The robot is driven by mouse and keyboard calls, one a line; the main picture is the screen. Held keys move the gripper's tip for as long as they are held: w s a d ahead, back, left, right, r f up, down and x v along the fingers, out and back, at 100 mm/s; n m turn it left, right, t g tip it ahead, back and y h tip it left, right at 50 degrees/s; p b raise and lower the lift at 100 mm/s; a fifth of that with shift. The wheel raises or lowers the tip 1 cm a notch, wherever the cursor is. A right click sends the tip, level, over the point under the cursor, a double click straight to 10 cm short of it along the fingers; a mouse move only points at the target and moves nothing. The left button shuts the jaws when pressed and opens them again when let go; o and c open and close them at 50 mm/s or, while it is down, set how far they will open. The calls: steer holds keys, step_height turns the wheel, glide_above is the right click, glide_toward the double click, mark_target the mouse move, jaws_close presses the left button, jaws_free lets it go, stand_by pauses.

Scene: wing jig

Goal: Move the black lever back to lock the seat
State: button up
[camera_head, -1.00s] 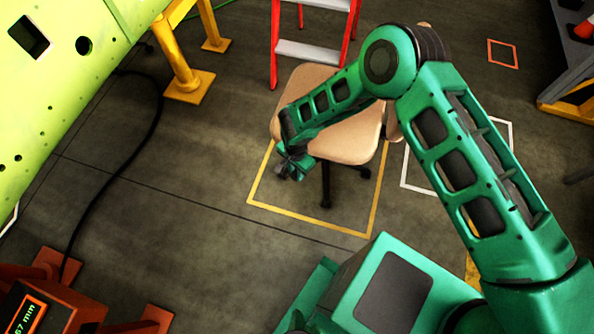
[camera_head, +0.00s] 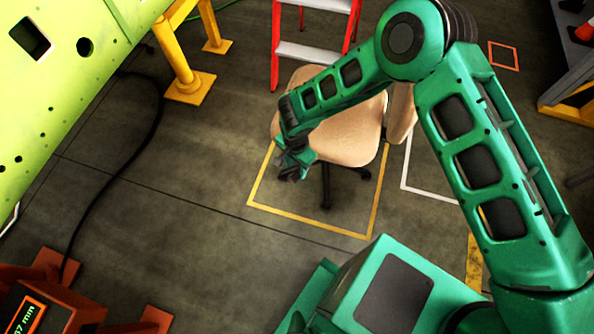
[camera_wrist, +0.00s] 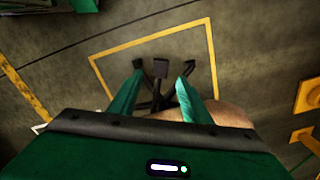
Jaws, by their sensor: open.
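A tan office chair (camera_head: 345,140) with a dark wheeled base stands partly inside a yellow floor square. My arm crosses in front of its seat. My gripper (camera_head: 293,172) is beside the seat's left front edge, low near it. In the wrist view my open gripper (camera_wrist: 157,85) shows two green fingers spread apart, with the chair's dark base (camera_wrist: 160,70) between and beyond them. The tan seat (camera_wrist: 205,112) lies close behind the right finger. I cannot make out the black lever in either view.
A red stepladder (camera_head: 315,50) stands behind the chair. A yellow stand (camera_head: 185,75) and the large yellow-green panel (camera_head: 60,60) are at the left. A dark cable (camera_head: 125,165) lies on the floor.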

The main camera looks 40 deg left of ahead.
step_height(320, 180, up, 5)
steer(key=shift+f, duration=0.1)
stand_by(0.7)
